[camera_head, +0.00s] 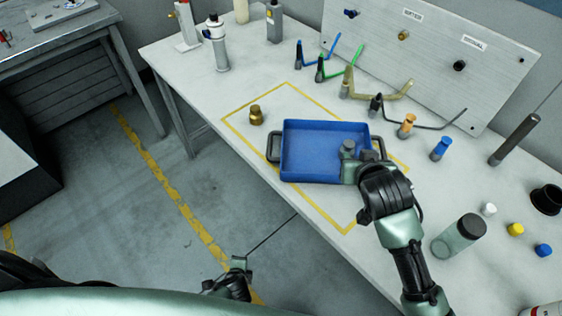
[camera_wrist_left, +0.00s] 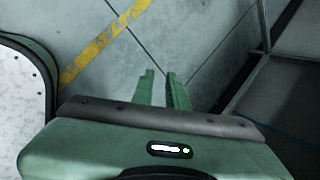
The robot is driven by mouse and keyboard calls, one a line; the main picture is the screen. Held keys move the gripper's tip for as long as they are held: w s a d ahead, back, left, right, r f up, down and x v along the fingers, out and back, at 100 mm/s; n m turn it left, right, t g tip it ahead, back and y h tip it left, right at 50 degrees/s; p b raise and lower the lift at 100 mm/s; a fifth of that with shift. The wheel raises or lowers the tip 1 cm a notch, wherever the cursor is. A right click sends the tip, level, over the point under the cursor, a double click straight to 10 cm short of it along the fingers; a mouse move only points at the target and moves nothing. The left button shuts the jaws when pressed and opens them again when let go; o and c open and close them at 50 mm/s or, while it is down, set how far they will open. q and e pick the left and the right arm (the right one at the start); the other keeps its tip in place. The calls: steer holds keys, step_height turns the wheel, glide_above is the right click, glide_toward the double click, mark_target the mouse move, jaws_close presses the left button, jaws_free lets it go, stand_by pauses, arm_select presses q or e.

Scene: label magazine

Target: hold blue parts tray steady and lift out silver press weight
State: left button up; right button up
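The blue parts tray (camera_head: 300,165) lies flat on the workbench inside a yellow outline, with a dark handle at each end. A grey cylindrical piece, which looks like the silver press weight (camera_head: 348,147), stands in the tray's right part. My right gripper (camera_head: 352,170) reaches over the tray's right end and is right beside the weight. Its fingers are partly hidden, so I cannot tell whether they grip it. My left gripper (camera_head: 240,264) is away from the bench, over the floor. In the left wrist view its two fingers (camera_wrist_left: 161,85) are apart with nothing between them.
A brass weight (camera_head: 256,115) stands left of the tray. A slanted panel (camera_head: 430,60) with hooks and several coloured-handled tools stand behind. A grey-green jar (camera_head: 458,236) and coloured caps are near my right arm. The bench left of the tray is mostly clear.

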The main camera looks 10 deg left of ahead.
arm_select(q)
steer(key=w+d+r+m+t, duration=0.2)
steer(key=w+r+m+t, duration=0.1)
steer(key=w+r, duration=0.45)
step_height(320, 180, up, 31)
steer(key=m+t+y, duration=0.3)
steer(key=m+t, duration=0.5)
glide_above(280, 162)
steer(key=s+a, duration=0.2)
steer(key=s, duration=0.5)
steer(key=w+f+m+h, duration=0.1)
steer(key=w+d+m+g, duration=0.1)
steer(key=m, duration=0.1)
steer(key=w+d+f+m+g+h, duration=0.1)
steer(key=m, duration=0.1)
steer(key=shift+w+f+h, duration=0.2)
steer(key=shift+f+h, duration=0.1)
steer(key=shift+w+d+f+m+h, duration=0.25)
steer(key=shift+d+m+h, duration=0.1)
steer(key=shift+m, duration=0.35)
steer(key=shift+w+f, duration=0.1)
steer(key=shift+w, duration=0.1)
steer(key=x, duration=0.7)
steer(key=shift+w+f, duration=0.1)
steer(key=shift+f, duration=0.15)
jaws_close()
